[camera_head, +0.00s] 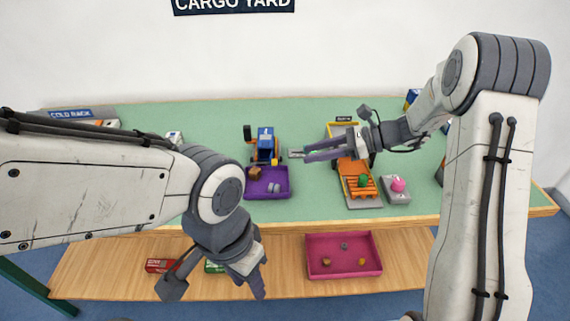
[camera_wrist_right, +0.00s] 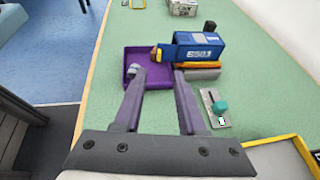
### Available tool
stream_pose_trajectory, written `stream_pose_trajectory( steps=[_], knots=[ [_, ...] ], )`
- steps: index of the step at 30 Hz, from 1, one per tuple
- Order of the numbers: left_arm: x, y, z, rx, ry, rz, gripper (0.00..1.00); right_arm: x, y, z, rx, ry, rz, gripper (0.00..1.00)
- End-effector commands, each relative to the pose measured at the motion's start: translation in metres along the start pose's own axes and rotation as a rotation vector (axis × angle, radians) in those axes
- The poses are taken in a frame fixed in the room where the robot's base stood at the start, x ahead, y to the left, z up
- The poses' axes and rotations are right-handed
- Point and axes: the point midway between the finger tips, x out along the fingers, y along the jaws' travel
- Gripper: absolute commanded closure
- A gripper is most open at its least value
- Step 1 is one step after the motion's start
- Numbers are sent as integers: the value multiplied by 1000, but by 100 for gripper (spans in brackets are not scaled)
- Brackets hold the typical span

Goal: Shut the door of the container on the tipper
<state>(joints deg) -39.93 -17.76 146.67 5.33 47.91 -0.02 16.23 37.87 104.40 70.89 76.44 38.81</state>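The blue container (camera_head: 266,141) sits on the tipper (camera_head: 263,158), its near end facing the purple tray (camera_head: 268,194). In the right wrist view the container (camera_wrist_right: 200,46) lies above an orange and grey base. A yellow and dark piece shows at its tray end (camera_wrist_right: 168,51); I cannot tell the door's exact angle. My right gripper (camera_head: 307,152) is open and empty, to the right of the tipper and apart from it. Its fingers (camera_wrist_right: 155,90) reach toward the tray and container in the wrist view. My left gripper (camera_head: 256,284) hangs low in front of the table; its opening is unclear.
The purple tray holds brown and grey pieces. An orange slatted bed (camera_head: 357,184) with a green piece and a grey plate with a pink knob (camera_head: 398,185) stand right. A teal-knobbed plate (camera_wrist_right: 218,108) lies beside the tipper. A pink tray (camera_head: 344,269) is on the lower shelf.

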Motion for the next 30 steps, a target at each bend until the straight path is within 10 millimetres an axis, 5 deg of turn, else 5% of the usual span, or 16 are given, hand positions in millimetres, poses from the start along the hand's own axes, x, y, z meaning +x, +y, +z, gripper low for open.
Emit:
stream_pose_trajectory(
  steps=[12,25,28,30],
  knots=[
    [6,0,0,0,0,0,60,72,2,0,-2,2,5,60],
    [7,0,0,0,0,0,60,82,1,0,-3,3,2,60],
    [7,0,0,0,0,0,60,82,1,0,-3,3,2,98],
    [7,0,0,0,0,0,60,82,1,0,-3,3,3,100]
  ],
)
